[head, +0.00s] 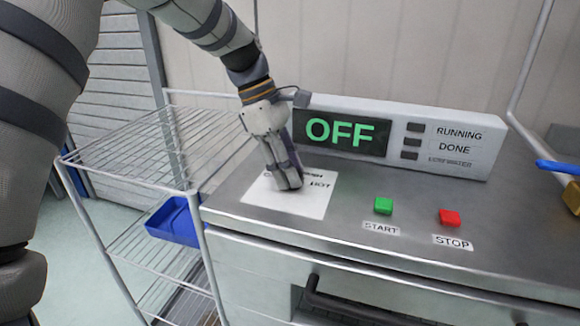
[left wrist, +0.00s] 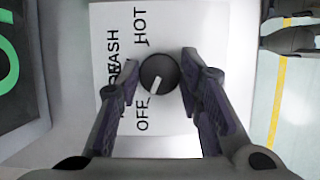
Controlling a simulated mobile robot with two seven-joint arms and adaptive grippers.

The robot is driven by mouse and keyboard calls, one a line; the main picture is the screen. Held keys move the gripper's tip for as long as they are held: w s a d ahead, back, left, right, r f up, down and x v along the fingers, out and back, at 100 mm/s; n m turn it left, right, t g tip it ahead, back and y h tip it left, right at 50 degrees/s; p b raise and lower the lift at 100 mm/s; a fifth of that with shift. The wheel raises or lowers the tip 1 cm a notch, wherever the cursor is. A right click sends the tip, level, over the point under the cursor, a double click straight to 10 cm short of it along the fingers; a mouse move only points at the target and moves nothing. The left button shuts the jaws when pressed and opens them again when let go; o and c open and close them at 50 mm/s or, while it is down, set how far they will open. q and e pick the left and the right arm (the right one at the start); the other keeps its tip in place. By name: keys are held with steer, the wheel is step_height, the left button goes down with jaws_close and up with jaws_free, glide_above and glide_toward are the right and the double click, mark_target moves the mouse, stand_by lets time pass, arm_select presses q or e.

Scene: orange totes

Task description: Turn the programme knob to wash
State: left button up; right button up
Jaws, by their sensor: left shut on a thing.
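The programme knob (left wrist: 158,70) is a round dark knob with a white pointer mark, on a white label plate (head: 265,203). In the left wrist view the plate is printed WASH, HOT and OFF, with another word partly hidden by a finger. The knob's mark points toward the OFF side. My left gripper (head: 289,186) points down over the plate, its two fingers shut on the knob's sides. In the head view the gripper hides the knob. The display (head: 340,132) reads OFF in green. My right gripper is not in view.
A green START button (head: 383,205) and a red STOP button (head: 449,217) sit to the right on the steel top. A dark handle (head: 350,305) is on the front below. A wire rack (head: 130,165) with a blue tray (head: 172,222) stands at left.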

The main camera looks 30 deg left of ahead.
arm_select(q)
steer(key=m+g, duration=0.1)
steer(key=m, duration=0.3)
steer(key=shift+w+f+g+b, duration=0.15)
steer(key=shift+g+b, duration=0.15)
steer(key=shift+g, duration=0.1)
steer(key=m+g, duration=0.1)
steer(key=m, duration=0.2)
steer(key=m+g+b, duration=0.1)
steer(key=m, duration=0.2)
steer(key=shift+w+y, duration=0.1)
steer(key=shift+y, duration=0.2)
steer(key=m+g+y, duration=0.1)
steer(key=m, duration=0.2)
steer(key=shift+d+m+b, duration=0.15)
steer(key=shift+m+b, duration=0.15)
steer(key=shift+b, duration=0.05)
steer(key=shift+m+g+y, duration=0.3)
steer(key=shift+m+y, duration=0.4)
steer(key=shift+m, duration=1.3)
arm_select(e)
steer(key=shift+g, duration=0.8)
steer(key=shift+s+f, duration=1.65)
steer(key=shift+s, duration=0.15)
arm_select(q)
steer(key=shift+d, duration=0.1)
steer(key=o, duration=1.1)
